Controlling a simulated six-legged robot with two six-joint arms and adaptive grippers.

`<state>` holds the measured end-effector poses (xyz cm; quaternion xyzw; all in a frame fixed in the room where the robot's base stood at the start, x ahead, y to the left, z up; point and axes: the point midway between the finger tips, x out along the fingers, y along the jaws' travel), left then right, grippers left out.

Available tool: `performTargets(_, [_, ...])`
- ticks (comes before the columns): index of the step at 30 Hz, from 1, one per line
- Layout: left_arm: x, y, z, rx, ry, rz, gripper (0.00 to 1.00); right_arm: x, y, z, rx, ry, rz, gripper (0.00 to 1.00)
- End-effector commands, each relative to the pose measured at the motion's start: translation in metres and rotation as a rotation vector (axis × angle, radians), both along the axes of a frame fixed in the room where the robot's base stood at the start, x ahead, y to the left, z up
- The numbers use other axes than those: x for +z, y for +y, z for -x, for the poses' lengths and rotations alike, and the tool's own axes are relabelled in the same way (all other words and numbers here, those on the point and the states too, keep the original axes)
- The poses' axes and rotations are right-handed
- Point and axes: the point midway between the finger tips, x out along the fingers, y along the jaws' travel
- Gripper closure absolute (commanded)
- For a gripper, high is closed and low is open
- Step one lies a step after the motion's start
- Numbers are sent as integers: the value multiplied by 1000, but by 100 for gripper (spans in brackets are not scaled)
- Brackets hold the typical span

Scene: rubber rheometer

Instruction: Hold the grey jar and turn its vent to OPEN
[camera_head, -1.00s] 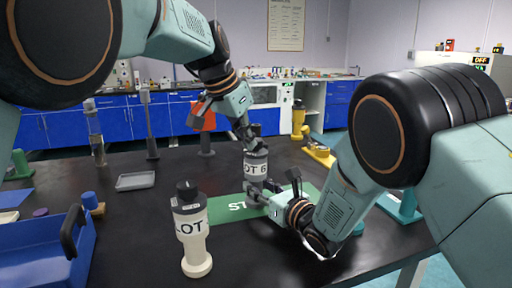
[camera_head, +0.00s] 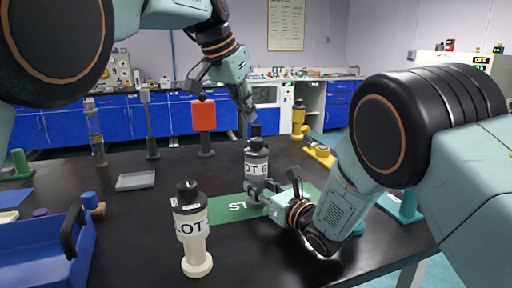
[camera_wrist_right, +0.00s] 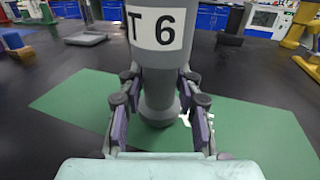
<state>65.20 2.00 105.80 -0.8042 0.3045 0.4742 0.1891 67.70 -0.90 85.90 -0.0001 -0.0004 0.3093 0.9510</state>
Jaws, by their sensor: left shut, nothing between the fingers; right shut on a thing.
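The grey jar (camera_head: 257,163) stands upright on the green mat (camera_head: 232,207), with a black cap (camera_head: 256,131) on top and a "LOT 6" label. In the right wrist view the jar (camera_wrist_right: 160,70) shows its lower body and flared foot; its top is out of frame. My right gripper (camera_head: 261,189) is shut on the jar's narrow lower part, with its fingers (camera_wrist_right: 160,100) on both sides. My left gripper (camera_head: 247,119) is shut and empty, just above and slightly left of the cap. The vent's marking is too small to read.
A white jar (camera_head: 191,228) with a black cap and "LOT" label stands in front left. A blue bin (camera_head: 40,250) is at the left edge. A grey tray (camera_head: 135,181) and an orange block on a stand (camera_head: 204,117) are behind. Open black tabletop lies between.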

Motion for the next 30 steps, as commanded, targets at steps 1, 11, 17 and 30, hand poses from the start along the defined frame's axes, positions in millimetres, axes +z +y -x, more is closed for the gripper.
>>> performTargets(1, [0, 0, 0, 0, 0, 0, 100, -1, 0, 0, -1, 1, 0, 100])
performTargets(11, [0, 0, 0, 0, -1, 1, 100, -1, 0, 0, -1, 1, 0, 41])
performTargets(17, [0, 0, 0, 0, -1, 1, 100, 0, 0, 0, -1, 1, 1, 40])
performTargets(30, [0, 0, 0, 0, -1, 1, 100, 0, -24, 30, -4, 4, 0, 40])
